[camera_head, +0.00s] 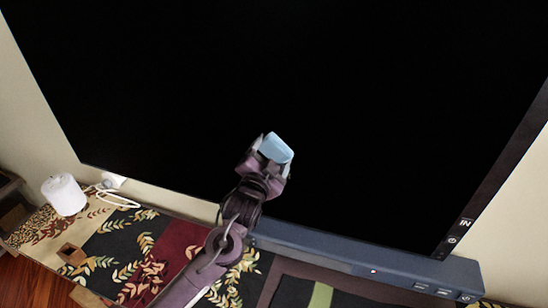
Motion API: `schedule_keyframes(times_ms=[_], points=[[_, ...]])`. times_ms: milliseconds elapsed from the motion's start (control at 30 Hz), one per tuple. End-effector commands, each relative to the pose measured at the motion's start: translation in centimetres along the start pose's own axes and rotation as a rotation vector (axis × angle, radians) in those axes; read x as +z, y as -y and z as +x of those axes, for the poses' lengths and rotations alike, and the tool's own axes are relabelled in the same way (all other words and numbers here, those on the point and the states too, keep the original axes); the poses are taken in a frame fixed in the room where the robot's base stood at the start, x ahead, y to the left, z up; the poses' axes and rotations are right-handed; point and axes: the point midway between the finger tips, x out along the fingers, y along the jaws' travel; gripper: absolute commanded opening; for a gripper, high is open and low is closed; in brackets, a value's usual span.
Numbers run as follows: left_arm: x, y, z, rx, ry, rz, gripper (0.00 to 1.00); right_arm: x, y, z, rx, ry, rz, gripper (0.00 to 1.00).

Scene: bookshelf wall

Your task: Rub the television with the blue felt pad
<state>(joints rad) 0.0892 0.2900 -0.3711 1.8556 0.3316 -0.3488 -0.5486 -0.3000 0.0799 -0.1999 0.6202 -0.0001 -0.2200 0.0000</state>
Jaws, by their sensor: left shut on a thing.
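The television (330,90) is a large black screen that fills most of the head view, with a dark frame at the right carrying small white marks. My left gripper (268,158) is in front of the screen's lower middle, shut on the light blue felt pad (276,148). The pad faces the screen side; I cannot tell whether it touches the screen. The fingers hide part of the pad. My right gripper is not in view.
A blue-grey bar (350,256) runs below the screen. A white cylinder (64,194) stands at the left, with a white cable (120,201) beside it. A leaf-patterned patchwork cloth (150,250) covers the surface below. Pale wall shows at both sides.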

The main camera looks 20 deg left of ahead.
Motion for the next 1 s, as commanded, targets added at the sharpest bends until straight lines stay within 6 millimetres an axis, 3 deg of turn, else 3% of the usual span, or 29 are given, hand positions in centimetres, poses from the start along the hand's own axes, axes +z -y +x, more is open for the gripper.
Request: schedule_keyframes(times_ms=[267,1000], points=[[-1.4,1.1,0.2,-0.004,-0.005,-0.001,0.58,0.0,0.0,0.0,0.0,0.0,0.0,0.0],[-4.4,-2.3,-0.1,-0.001,-0.005,-0.002,0.58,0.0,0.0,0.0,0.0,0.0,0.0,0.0]])
